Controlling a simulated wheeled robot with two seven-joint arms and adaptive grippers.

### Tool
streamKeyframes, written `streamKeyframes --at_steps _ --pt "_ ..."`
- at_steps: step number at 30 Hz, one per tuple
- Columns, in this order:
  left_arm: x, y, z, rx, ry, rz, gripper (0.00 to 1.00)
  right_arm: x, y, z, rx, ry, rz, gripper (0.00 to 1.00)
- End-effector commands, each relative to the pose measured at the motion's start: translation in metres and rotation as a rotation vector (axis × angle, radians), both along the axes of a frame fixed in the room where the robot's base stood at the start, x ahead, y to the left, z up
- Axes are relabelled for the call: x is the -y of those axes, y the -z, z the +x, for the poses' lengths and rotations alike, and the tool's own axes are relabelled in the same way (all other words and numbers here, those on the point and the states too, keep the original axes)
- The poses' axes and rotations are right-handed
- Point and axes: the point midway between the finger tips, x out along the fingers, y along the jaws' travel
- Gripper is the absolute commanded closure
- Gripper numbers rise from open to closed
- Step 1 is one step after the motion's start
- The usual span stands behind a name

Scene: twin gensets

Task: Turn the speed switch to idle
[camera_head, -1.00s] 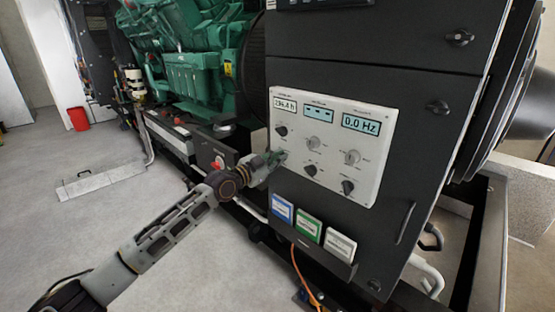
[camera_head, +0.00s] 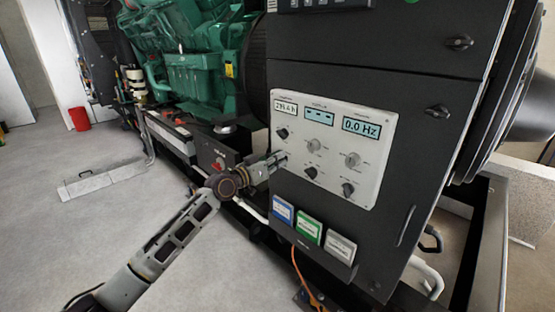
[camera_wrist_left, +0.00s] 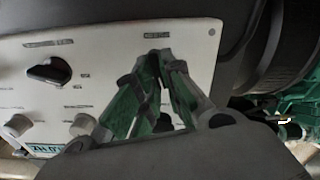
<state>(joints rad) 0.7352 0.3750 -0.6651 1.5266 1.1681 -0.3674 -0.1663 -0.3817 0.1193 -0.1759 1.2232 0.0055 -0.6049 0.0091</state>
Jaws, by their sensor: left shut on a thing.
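The white control panel (camera_head: 335,110) is on the front of the black cabinet and carries several black and grey knobs and three small displays. My left gripper (camera_head: 284,158) is at its lower left edge. In the left wrist view its green-and-grey fingers (camera_wrist_left: 158,62) converge against the panel, shut on a knob that they hide. A black selector knob (camera_wrist_left: 50,72) shows beside them. The lower middle black knob (camera_head: 310,172) and lower right black knob (camera_head: 348,188) are clear of the gripper. The labels are too small to tell which is the speed switch. My right gripper is out of view.
Blue, green and white boxes (camera_head: 309,228) are mounted below the panel. A cabinet handle (camera_head: 405,225) stands out at right. The green engine (camera_head: 190,75) is behind left. An orange cable (camera_head: 302,272) hangs below. The floor at left is mostly free.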

Motion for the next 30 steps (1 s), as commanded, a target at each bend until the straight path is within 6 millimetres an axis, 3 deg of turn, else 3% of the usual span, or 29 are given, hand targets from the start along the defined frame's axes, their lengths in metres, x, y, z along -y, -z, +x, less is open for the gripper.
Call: streamKeyframes --at_steps 12,29,30 --pt "-0.001 0.001 0.002 -0.180 -0.001 -0.178 1.00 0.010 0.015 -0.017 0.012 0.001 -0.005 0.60" --pt "-0.002 0.002 0.002 -0.208 -0.001 -0.206 1.00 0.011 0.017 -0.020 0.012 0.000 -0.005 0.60" --pt "-0.002 0.002 0.002 -0.208 -0.001 -0.206 0.85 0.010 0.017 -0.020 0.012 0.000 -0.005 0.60"
